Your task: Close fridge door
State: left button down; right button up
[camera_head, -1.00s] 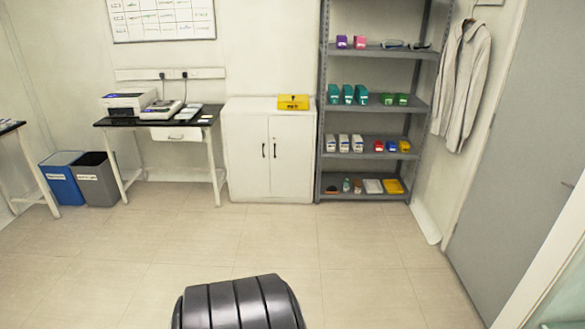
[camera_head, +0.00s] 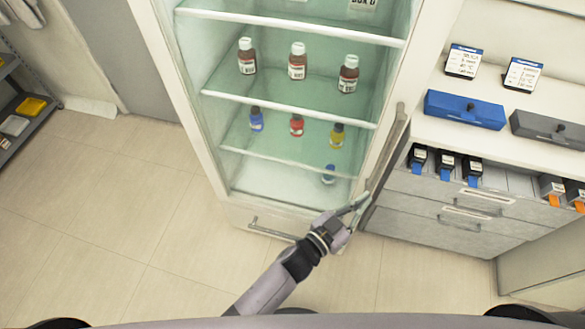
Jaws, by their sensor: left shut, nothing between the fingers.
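The fridge (camera_head: 202,130) stands in the middle of the view. Its front looks like a clear, greenish pane in a pale frame, with a long grey upright handle (camera_head: 385,155) along the right edge. I cannot tell whether the door is fully closed or slightly ajar. Behind the front, shelves hold brown bottles (camera_head: 297,62) and smaller bottles with blue, red and yellow parts (camera_head: 297,126). My left gripper (camera_head: 357,207) is shut and empty by the lower right of the fridge front, close to the handle's lower end; contact is unclear. My right gripper is out of view.
A grey drawer unit (camera_head: 430,212) stands right of the fridge, below a counter with a blue box (camera_head: 465,109) and labelled cards. A low drawer handle (camera_head: 270,231) is under the fridge front. Open tiled floor (camera_head: 100,220) lies left; a shelf rack (camera_head: 22,108) stands far left.

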pick_arm(q)
jog(key=s+a+b, duration=0.2)
jog(key=s+a, duration=0.3)
jog(key=s, duration=0.4)
jog(key=s+a+f+n+g+y, duration=0.1)
jog(key=a+f+y, duration=0.2)
jog(key=a+f, duration=0.55)
jog(key=s+a+f+n+g+y+b, duration=0.1)
jog(key=a+f+n+g+y, duration=0.3)
jog(key=f, duration=0.8)
jog(key=s+a+f+m+t+y, duration=0.1)
jog(key=s+a+f+y, duration=0.1)
jog(key=a+f, duration=0.75)
jog(key=s+a+f+n+g+y, duration=0.1)
jog(key=s+a+f+g+y, duration=0.1)
jog(key=s+a+f, duration=0.5)
jog(key=s+a+f+n+g+y+b, duration=0.1)
jog(key=s+a+f+g, duration=0.3)
jog(key=s, duration=0.9)
jog(key=a+f+n+y, duration=0.1)
jog(key=a+f, duration=0.2)
jog(key=shift+a+f+n+g+y, duration=0.25)
jog(key=shift+f+n+g+y, duration=0.05)
jog(key=shift+f+y, duration=0.1)
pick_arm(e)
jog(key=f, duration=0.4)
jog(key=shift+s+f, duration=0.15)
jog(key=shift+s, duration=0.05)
pick_arm(q)
jog(key=shift+s, duration=0.1)
